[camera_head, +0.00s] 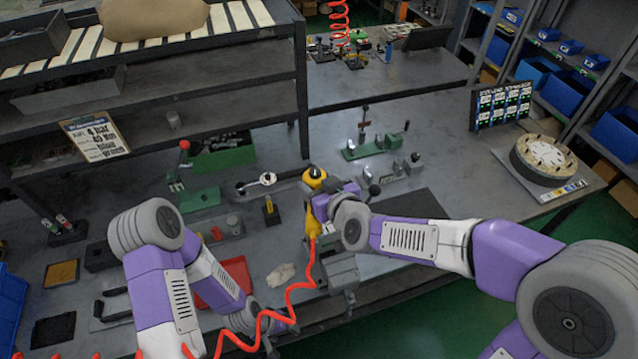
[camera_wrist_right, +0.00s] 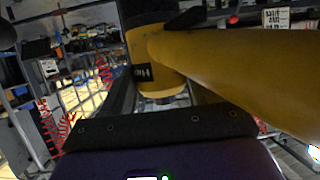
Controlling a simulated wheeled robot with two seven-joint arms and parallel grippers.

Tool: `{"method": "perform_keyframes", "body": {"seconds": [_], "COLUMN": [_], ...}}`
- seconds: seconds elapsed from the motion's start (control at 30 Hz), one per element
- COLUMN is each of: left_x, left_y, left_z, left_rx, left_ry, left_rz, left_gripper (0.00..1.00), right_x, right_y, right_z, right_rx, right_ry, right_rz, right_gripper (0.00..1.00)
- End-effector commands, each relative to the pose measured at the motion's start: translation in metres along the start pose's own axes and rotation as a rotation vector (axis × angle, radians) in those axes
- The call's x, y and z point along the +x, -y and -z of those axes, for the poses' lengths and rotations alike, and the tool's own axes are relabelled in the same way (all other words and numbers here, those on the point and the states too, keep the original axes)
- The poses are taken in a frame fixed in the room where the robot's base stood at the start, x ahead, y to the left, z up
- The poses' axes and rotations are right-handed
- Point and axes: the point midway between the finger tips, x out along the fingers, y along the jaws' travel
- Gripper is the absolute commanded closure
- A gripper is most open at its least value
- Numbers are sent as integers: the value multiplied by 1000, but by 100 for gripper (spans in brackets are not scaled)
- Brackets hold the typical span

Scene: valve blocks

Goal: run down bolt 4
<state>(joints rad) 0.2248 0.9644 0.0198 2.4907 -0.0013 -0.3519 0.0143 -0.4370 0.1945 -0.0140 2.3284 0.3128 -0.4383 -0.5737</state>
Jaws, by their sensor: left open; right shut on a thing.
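A yellow power tool (camera_head: 313,220) with a coiled red hose (camera_head: 307,275) stands above a grey block (camera_head: 340,272) at the bench's front edge. My right gripper (camera_head: 326,205) is shut on the tool. The tool's yellow body also fills the top of the right wrist view (camera_wrist_right: 155,62), between the dark fingers. The bolts and the tool's lower end are hidden or too small to tell, so I cannot tell whether the tool touches a bolt. My left gripper (camera_head: 268,343) is open and empty, low in the head view, left of the block.
A red tray (camera_head: 222,290) and a crumpled pale cloth (camera_head: 281,276) lie left of the block. Green-based fixtures (camera_head: 197,199) stand farther back. A dark mat (camera_head: 412,203) lies to the right, and a round turntable (camera_head: 543,163) stands at the far right. The hose hangs across my left arm's area.

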Motion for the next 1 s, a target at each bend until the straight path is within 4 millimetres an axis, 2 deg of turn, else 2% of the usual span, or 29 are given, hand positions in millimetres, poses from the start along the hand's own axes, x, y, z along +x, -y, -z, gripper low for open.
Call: {"method": "perform_keyframes", "body": {"seconds": [1.0], "left_x": [5], "left_y": [2], "left_z": [0], "left_rx": [0], "left_ry": [0], "left_rz": [0], "left_gripper": [36], "right_x": [2], "right_y": [-1], "right_z": [-3], "right_rx": [0], "right_ry": [-6], "right_rz": [-2], "right_gripper": [89]}}
